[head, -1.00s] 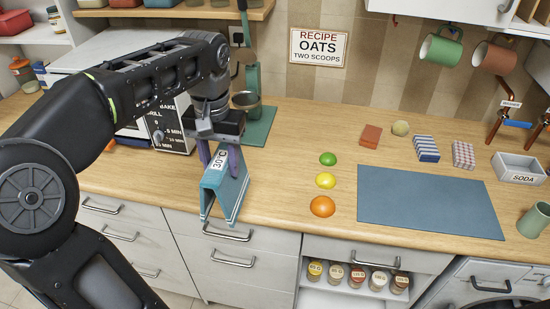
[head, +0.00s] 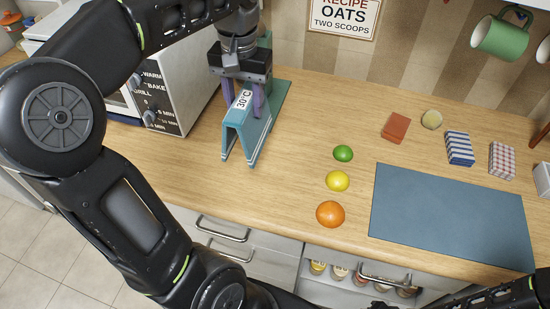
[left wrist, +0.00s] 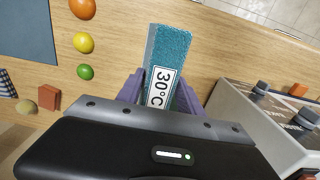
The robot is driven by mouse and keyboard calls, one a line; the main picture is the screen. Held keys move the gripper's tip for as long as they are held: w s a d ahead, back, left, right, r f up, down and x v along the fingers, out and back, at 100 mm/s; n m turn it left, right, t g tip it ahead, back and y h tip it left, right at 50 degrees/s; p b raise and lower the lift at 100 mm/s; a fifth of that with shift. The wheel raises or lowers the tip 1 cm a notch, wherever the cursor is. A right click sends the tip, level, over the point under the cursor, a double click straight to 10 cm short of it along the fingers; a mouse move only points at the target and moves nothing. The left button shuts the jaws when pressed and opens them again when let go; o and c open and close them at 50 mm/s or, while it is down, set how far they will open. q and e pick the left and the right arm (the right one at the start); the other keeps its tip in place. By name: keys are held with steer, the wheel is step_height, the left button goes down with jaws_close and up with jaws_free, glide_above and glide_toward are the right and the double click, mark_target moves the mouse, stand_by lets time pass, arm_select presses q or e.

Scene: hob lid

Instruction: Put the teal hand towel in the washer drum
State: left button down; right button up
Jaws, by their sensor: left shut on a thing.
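The teal hand towel (head: 250,135) hangs folded over in an upside-down V, with a white "30°C" tag and pale stripes near its lower edges. My left gripper (head: 243,100) is shut on its upper fold, with one purple finger on each side. The towel is over the left part of the counter; I cannot tell if its lower edges touch the wood. In the left wrist view the towel (left wrist: 172,48) sticks out from between the fingers of the gripper (left wrist: 160,90). The washer drum is not visible now. My right gripper is not in view.
A toaster oven (head: 185,85) stands close left of the towel. A green fruit (head: 343,153), a yellow one (head: 338,181) and an orange one (head: 330,214) line up right of it, before a blue mat (head: 450,215). Drawer handles (head: 222,229) project below the counter edge.

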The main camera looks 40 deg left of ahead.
arm_select(q)
steer(key=shift+f+b, duration=0.35)
steer(key=shift+f, duration=0.1)
step_height(320, 180, down, 5)
steer(key=shift+f+b, duration=0.2)
steer(key=shift+b, duration=0.5)
steer(key=shift+f, duration=0.1)
step_height(320, 180, down, 4)
steer(key=shift+r, duration=0.2)
